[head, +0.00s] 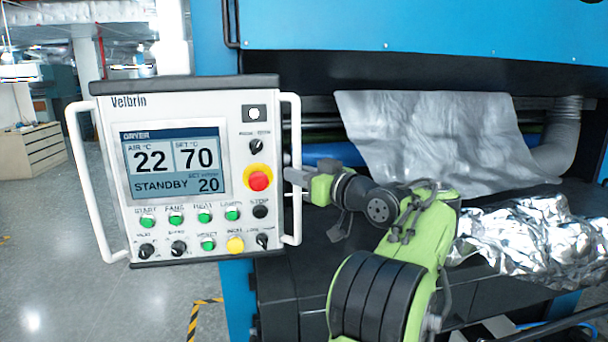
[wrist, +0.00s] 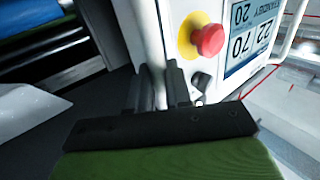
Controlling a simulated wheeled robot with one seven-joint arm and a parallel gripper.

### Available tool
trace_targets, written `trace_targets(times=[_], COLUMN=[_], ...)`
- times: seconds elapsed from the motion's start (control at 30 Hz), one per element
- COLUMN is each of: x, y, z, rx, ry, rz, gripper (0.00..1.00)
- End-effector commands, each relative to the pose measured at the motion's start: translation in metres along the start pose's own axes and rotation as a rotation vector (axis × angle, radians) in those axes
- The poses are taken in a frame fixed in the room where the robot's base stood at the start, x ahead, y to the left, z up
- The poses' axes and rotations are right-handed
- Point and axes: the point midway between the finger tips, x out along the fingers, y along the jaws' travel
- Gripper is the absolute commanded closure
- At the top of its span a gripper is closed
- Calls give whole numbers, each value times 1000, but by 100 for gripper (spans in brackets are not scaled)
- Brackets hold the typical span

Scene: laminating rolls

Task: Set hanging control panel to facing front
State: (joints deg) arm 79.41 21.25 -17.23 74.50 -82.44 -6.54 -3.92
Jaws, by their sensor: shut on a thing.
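The hanging control panel (head: 182,105) is a white box with dark top and bottom edges at the left of the head view. Its screen, buttons and red emergency stop are visible, and its face is turned mostly toward the head camera, slightly tilted in the picture. White bar handles run down both sides. My gripper (head: 291,184) is at the right handle (head: 296,225), shut on it. In the wrist view, the gripper fingers (wrist: 157,95) close around the white handle (wrist: 146,40) beside the panel (wrist: 180,15). The fingertips are partly hidden.
A large blue machine (head: 400,25) stands behind my arm. A silver sheet (head: 440,140) hangs from its opening, and a foil-wrapped roll (head: 535,240) lies at the right. A grey duct (head: 565,140) is behind. Open floor (head: 80,260) lies left of the panel.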

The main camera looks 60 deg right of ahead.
Motion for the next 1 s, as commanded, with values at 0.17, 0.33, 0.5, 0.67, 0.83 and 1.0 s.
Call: trace_targets(times=[0.17,0.33,0.5,0.67,0.83,1.0], x=[3,2,2,0,-16,-41], y=[-7,-5,-3,-2,0,1], z=[-5,-3,-2,-2,0,1], rx=[-5,-3,-2,-1,-1,1], ry=[13,8,6,5,7,7], rz=[-18,-13,-9,-6,0,1], gripper=[63,60,60,60,60,60])
